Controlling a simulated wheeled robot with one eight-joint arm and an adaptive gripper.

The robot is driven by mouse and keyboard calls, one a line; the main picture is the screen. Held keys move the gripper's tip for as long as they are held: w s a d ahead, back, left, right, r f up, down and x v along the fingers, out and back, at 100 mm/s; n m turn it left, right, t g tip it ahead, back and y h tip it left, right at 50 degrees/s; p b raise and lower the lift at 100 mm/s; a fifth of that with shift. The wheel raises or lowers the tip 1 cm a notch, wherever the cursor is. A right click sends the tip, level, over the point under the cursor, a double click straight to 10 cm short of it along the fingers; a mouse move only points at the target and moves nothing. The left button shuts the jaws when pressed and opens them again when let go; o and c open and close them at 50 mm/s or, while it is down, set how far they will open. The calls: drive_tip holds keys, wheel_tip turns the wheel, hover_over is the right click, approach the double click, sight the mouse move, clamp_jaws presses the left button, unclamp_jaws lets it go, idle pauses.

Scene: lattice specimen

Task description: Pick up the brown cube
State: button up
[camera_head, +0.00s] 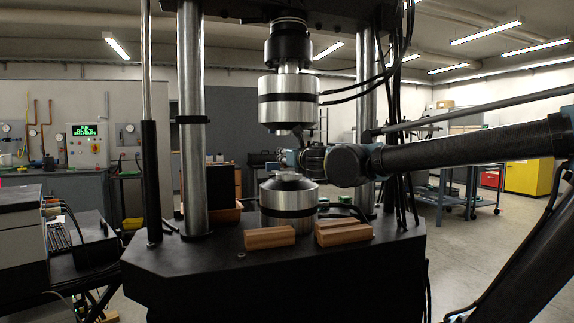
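Brown wooden blocks lie on the black machine base: one long block (270,237) at the front middle, and another (345,236) to its right, which seems to have a second piece against its back. They look oblong, and I cannot make out a clear brown cube among them. My arm reaches in from the right, and its end, with my gripper (262,160), is in the gap between the upper and lower steel cylinders. My gripper is small and dark here, above and apart from the blocks. Its fingers are too unclear to tell their state.
The lower steel cylinder (288,203) bears a small grey piece (288,178). The upper cylinder (288,102) hangs above it. Thick steel columns (192,120) and black cables flank the gap. An orange-brown box (226,212) stands behind the base.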

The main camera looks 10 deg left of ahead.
drive_tip(key=shift+s+d+r, duration=0.1)
drive_tip(key=shift+s+r, duration=0.05)
drive_tip(key=shift+r, duration=0.65)
drive_tip(key=v, duration=1.7)
drive_tip(key=shift+s, duration=0.3)
drive_tip(key=shift+d+f, duration=0.1)
drive_tip(key=shift+d, duration=0.05)
